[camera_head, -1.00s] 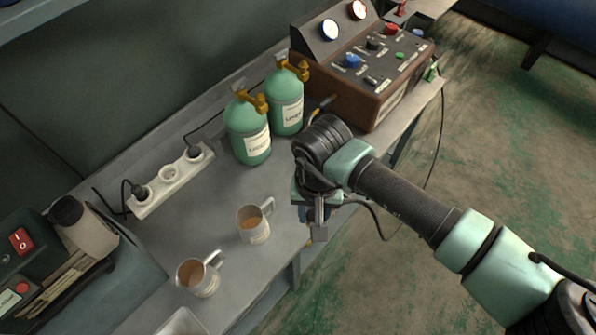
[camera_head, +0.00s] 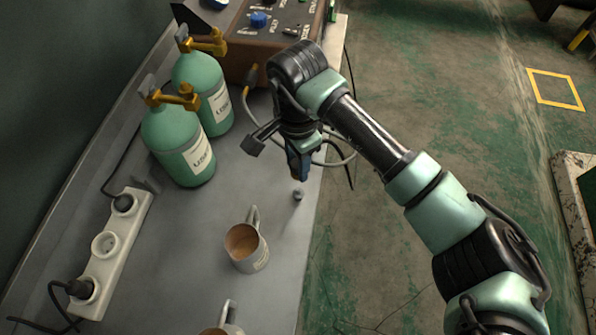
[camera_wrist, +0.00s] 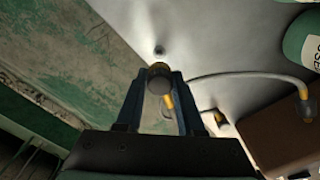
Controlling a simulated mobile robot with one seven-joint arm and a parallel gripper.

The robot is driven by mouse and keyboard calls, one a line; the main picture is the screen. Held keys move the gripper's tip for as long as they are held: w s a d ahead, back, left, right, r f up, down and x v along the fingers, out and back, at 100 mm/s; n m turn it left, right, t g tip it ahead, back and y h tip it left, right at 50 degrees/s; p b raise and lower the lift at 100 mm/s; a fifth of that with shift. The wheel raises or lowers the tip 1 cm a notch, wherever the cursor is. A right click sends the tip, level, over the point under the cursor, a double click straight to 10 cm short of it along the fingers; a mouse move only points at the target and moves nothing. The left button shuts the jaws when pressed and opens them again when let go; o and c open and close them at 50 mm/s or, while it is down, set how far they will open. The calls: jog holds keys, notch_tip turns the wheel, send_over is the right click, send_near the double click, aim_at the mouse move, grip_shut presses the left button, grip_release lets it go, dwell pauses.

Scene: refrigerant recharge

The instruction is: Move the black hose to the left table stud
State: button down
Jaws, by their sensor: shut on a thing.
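My gripper (camera_head: 298,172) points down over the table's right edge strip, close above a small dark table stud (camera_head: 298,195). In the wrist view, my blue fingers (camera_wrist: 158,92) are closed around a dark round hose end (camera_wrist: 159,74) with a yellow collar behind it. The stud (camera_wrist: 159,50) shows just beyond the hose end, apart from it. I take the held piece to be the black hose's end; much of its hose is hidden behind my fingers. A thin dark hose (camera_head: 349,176) hangs past the table edge beside my gripper.
A pale hose (camera_wrist: 235,76) curves from the brown control box (camera_head: 240,48). Two green cylinders (camera_head: 180,145) (camera_head: 203,85) stand left of my arm. A metal mug (camera_head: 248,250) stands near the stud, with another mug (camera_head: 222,331) nearer. A power strip (camera_head: 112,250) lies at left.

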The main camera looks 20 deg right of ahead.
aim_at(298, 191)
jog(key=shift+d+f, duration=0.2)
jog(key=shift+f, duration=0.05)
jog(key=shift+a+f+b, duration=0.1)
jog(key=shift+f+b, duration=2.15)
jog(key=shift+f, duration=0.9)
jog(key=shift+f+b, duration=0.95)
jog(key=shift+b, duration=0.05)
jog(key=shift+c, duration=2.2)
grip_release()
notch_tip(298, 191, up, 13)
